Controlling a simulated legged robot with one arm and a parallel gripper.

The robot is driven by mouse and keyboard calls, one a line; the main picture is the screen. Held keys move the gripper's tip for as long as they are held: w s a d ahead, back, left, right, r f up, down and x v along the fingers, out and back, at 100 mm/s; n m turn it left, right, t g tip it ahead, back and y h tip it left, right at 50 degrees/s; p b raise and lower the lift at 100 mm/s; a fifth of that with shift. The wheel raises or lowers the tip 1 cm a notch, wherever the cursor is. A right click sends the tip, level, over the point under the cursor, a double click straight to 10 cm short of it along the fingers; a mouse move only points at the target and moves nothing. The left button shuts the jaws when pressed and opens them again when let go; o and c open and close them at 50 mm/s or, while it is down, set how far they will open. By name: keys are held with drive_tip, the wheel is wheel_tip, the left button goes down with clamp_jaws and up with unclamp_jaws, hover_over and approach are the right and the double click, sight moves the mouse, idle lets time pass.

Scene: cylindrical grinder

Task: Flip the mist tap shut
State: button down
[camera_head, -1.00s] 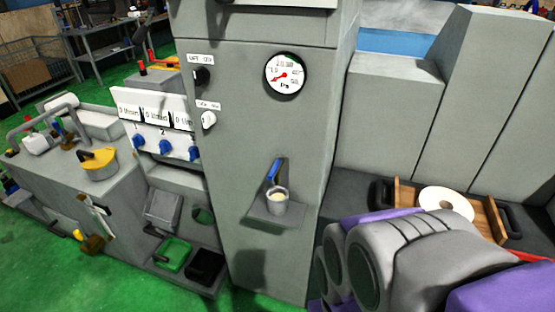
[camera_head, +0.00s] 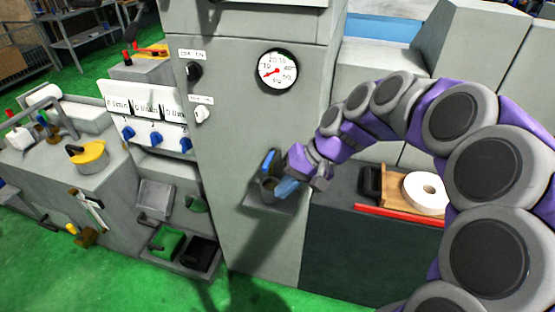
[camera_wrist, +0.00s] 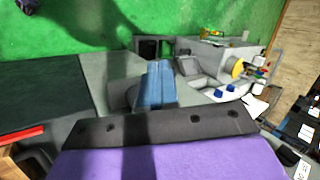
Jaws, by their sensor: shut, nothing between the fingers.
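The mist tap appears as a blue lever (camera_head: 269,161) on the front of the grey machine column, tilted with its top toward the right. Just below it, a small cup (camera_head: 267,187) stands on a grey shelf (camera_head: 256,201). My gripper (camera_head: 285,188) is at the right side of the cup, just below and right of the lever. Its blue fingers are shut together and empty, as the wrist view also shows (camera_wrist: 158,84). I cannot tell whether they touch the cup. The lever cannot be made out in the wrist view.
A pressure gauge (camera_head: 277,71) and two knobs, black (camera_head: 193,72) and white (camera_head: 201,115), are higher on the column. A panel with blue knobs (camera_head: 156,138) is at left. A wooden tray (camera_head: 387,193) holding a white wheel (camera_head: 426,190) is at right, behind a red bar (camera_head: 400,216).

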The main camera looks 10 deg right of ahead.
drive_tip(key=w+d+m+t+y+p, duration=0.1)
drive_tip(key=w+d+m+t+p, duration=0.2)
drive_tip(key=w+d, duration=0.85)
drive_tip(key=b, duration=0.5)
approach(269, 161)
drive_tip(key=a+f, duration=0.3)
drive_tip(key=f, duration=0.3)
drive_tip(key=shift+w+a+m, duration=0.25)
drive_tip(key=shift+w+m, duration=0.05)
drive_tip(key=shift+w, duration=0.1)
drive_tip(key=shift+f, duration=0.1)
drive_tip(key=shift+a, duration=0.15)
drive_tip(key=shift+t+p, duration=0.3)
drive_tip(key=shift+p, duration=0.1)
drive_tip(key=shift+m, duration=0.3)
